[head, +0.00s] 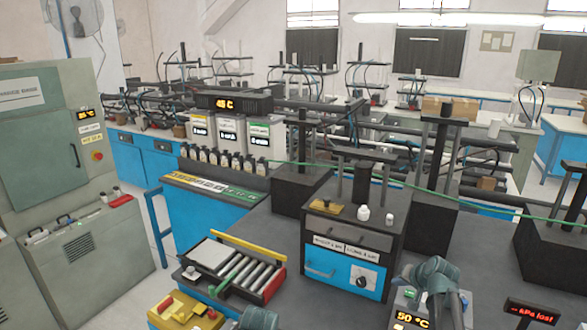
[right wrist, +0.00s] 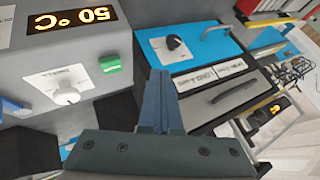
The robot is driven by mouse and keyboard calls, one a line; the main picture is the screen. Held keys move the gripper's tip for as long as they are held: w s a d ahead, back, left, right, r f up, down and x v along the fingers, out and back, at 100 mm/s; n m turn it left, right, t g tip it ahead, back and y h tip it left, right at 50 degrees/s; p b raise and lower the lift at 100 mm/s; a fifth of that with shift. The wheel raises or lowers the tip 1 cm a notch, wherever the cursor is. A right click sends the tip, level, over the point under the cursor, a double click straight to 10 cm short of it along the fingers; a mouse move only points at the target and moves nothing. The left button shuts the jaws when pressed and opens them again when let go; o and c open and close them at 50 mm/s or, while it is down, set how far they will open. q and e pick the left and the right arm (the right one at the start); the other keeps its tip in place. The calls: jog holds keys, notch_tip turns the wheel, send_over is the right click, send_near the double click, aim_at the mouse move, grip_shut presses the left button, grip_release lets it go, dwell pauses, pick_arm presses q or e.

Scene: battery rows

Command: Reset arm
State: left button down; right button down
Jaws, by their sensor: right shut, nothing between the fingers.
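My right gripper (head: 412,274) is over the dark bench at lower right in the head view, close to the box with the orange 50 °C display (head: 412,320). In the right wrist view its fingers (right wrist: 160,80) are together, with nothing between them. They point toward the blue-fronted press unit (right wrist: 185,50), and I see no clear contact. A teal rounded end part of my left arm (head: 258,319) shows at the bottom edge of the head view. The left fingers cannot be made out.
The press unit (head: 350,238) stands mid-bench, with dark pillar stands behind. A roller tray (head: 262,284) and a yellow box (head: 170,318) lie at lower left. A small red display (head: 530,312) is at lower right. A green line crosses above the bench.

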jog(key=s+a+f+n+g+b, duration=0.1)
jog(key=s+a+f+n+g, duration=0.3)
jog(key=a, duration=0.7)
jog(key=s+a+f+n+g+b, duration=0.15)
jog(key=s+a+f, duration=0.25)
jog(key=s+a, duration=0.5)
jog(key=s+a+f+n+g+h+b, duration=0.2)
jog(key=s+a+n, duration=0.3)
jog(key=s+a, duration=0.6)
jog(key=shift+s+f+g+h+b, duration=0.4)
jog(key=shift+s+f+g, duration=0.1)
jog(key=shift+s, duration=0.2)
